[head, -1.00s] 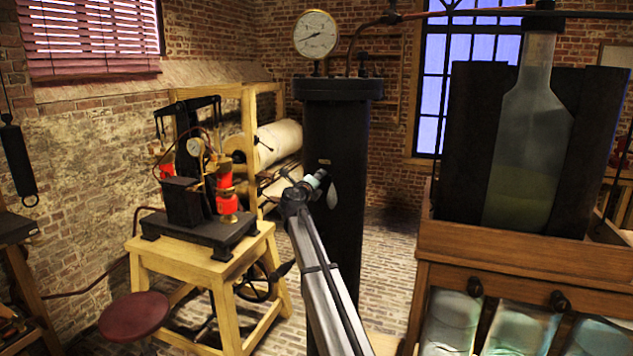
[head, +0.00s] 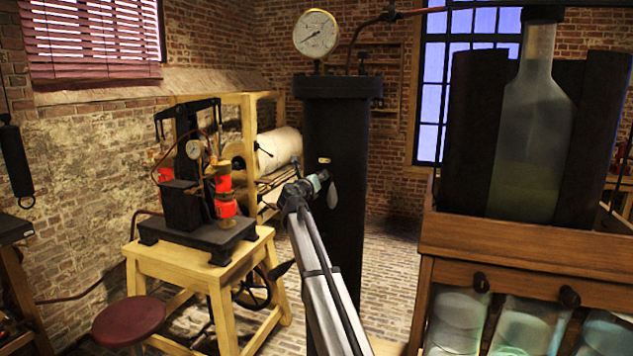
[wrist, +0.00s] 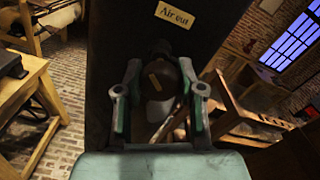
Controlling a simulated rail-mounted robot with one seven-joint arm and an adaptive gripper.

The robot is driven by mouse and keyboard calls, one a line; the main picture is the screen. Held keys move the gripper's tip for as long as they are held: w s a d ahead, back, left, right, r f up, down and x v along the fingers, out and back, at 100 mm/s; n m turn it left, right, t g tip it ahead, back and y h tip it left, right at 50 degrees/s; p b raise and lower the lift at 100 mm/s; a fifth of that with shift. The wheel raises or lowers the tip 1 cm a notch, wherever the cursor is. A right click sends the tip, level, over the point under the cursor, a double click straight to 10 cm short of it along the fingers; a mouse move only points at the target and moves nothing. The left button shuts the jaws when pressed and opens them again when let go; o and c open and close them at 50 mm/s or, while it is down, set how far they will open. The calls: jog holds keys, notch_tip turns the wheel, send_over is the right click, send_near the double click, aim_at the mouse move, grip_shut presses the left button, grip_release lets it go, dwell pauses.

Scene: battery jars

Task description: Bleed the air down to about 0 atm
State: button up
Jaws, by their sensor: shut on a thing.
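A tall black tank (head: 331,140) stands in the middle of the head view, with a round white gauge (head: 316,34) on top. The gauge needle points to the lower left; its figures are too small to read. The wrist view shows a label (wrist: 177,14) reading "Air out" on the tank. Below it is a dark tap (wrist: 161,80) with a flat grey handle (wrist: 160,108). My gripper (wrist: 160,95) is shut on the tap, one finger on each side. In the head view my gripper (head: 321,182) is at the tank's front, and the tap is mostly hidden.
A wooden cabinet (head: 510,241) with a large glass bottle (head: 530,130) and jars below stands close on the right. A wooden table (head: 190,275) with a black press-like apparatus and a red stool (head: 128,318) are at left. Brick floor shows between them.

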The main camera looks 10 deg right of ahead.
jog(key=m+b, duration=0.2)
jog(key=b, duration=0.1)
jog(key=shift+w+f+m, duration=0.1)
jog(key=shift+f+m, duration=0.05)
jog(key=shift+m, duration=0.15)
jog(key=m+b, duration=0.2)
jog(key=shift+m+b, duration=0.35)
jog(key=shift+m, duration=0.05)
jog(key=shift+r+m+b, duration=0.25)
jog(key=shift+m+b, duration=0.2)
jog(key=shift+m, duration=0.35)
jog(key=shift+f+m+b, duration=0.2)
jog(key=shift+m+b, duration=0.5)
jog(key=shift+b, duration=0.3)
jog(key=shift+r+m+b, duration=0.15)
jog(key=shift+m+b, duration=0.25)
jog(key=shift+m, duration=0.2)
